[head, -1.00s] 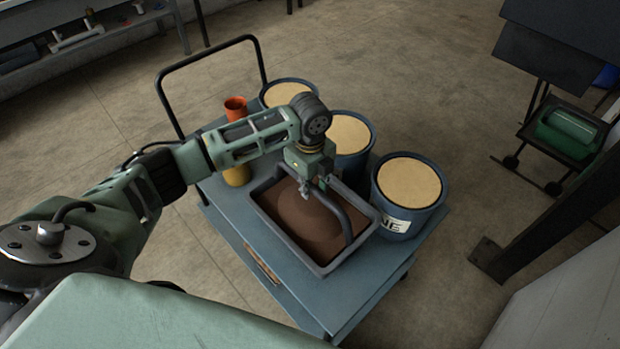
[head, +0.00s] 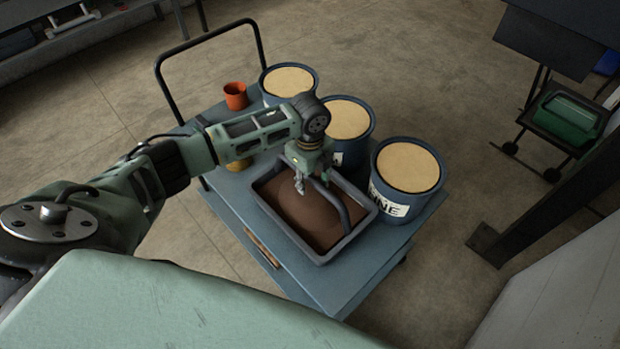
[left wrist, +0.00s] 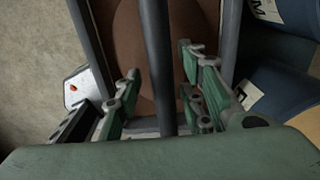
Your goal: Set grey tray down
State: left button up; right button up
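The grey tray (head: 347,243) is rectangular, filled with brown material, and has a dark arched handle (head: 341,207). It appears to rest level on the blue cart top (head: 345,283), near the front edge. My left gripper (head: 310,180) is over the tray, at the handle. In the left wrist view the handle (left wrist: 156,60) runs between the two fingers of the left gripper (left wrist: 160,92). The fingers stand apart, with a gap on both sides of the bar. The tray's far part is cut off in that view. My right gripper is not in view.
Blue buckets with tan contents (head: 408,168) stand close along the tray's right and back sides. An orange cup (head: 236,96) stands at the back left, and a yellow item (head: 238,164) is partly behind my arm. The cart's front corner is bare.

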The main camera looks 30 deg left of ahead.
pick_arm(q)
notch_tip(320, 180, up, 12)
jog(key=b, duration=0.1)
dwell(0.5)
dwell(0.5)
